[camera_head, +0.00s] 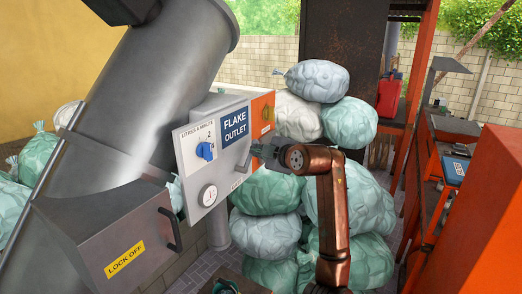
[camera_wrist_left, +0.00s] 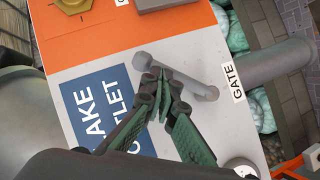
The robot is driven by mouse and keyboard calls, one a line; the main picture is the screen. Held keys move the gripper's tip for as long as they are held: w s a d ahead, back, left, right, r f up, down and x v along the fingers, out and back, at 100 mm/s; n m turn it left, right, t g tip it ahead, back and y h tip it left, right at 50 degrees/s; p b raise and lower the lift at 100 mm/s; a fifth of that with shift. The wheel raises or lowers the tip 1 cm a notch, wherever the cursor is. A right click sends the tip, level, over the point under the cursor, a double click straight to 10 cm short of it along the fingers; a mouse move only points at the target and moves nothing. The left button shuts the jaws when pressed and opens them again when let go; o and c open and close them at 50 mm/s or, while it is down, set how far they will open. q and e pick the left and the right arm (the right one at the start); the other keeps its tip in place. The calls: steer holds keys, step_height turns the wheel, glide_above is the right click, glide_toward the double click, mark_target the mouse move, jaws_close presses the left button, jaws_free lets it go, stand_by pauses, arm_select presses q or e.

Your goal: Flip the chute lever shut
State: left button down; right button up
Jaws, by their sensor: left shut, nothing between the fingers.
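The chute lever is a grey bar with a round knob (camera_wrist_left: 143,58) at one end and a pivot next to the GATE label (camera_wrist_left: 232,83). It lies across the white and orange control panel (camera_head: 219,142) marked FLAKE OUTLET. My left gripper (camera_head: 258,150) is at the panel's right side. In the left wrist view its closed fingertips (camera_wrist_left: 160,78) overlap the lever between knob and pivot, with nothing held; I cannot tell whether they touch it. A dark green part at the bottom edge may be my right gripper (camera_head: 225,287).
The panel carries a blue knob (camera_head: 205,151) and a round gauge (camera_head: 208,195). A grey chute (camera_head: 165,90) and a LOCK OFF box (camera_head: 110,235) stand left. Stacked bags (camera_head: 265,190) crowd behind my arm. An orange frame (camera_head: 480,220) stands at right.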

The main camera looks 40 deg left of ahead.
arm_select(q)
steer(key=shift+m+g+h, duration=0.4)
steer(key=w+f, duration=0.1)
steer(key=w+a+f, duration=0.1)
steer(key=w+f, duration=0.1)
steer(key=shift+w+f, duration=0.1)
stand_by(0.4)
steer(key=shift+f, duration=0.2)
stand_by(0.7)
steer(key=w+d+r, duration=0.1)
steer(key=d+r, duration=0.8)
steer(key=shift+w+r+b, duration=0.25)
steer(key=shift+w+b, duration=0.05)
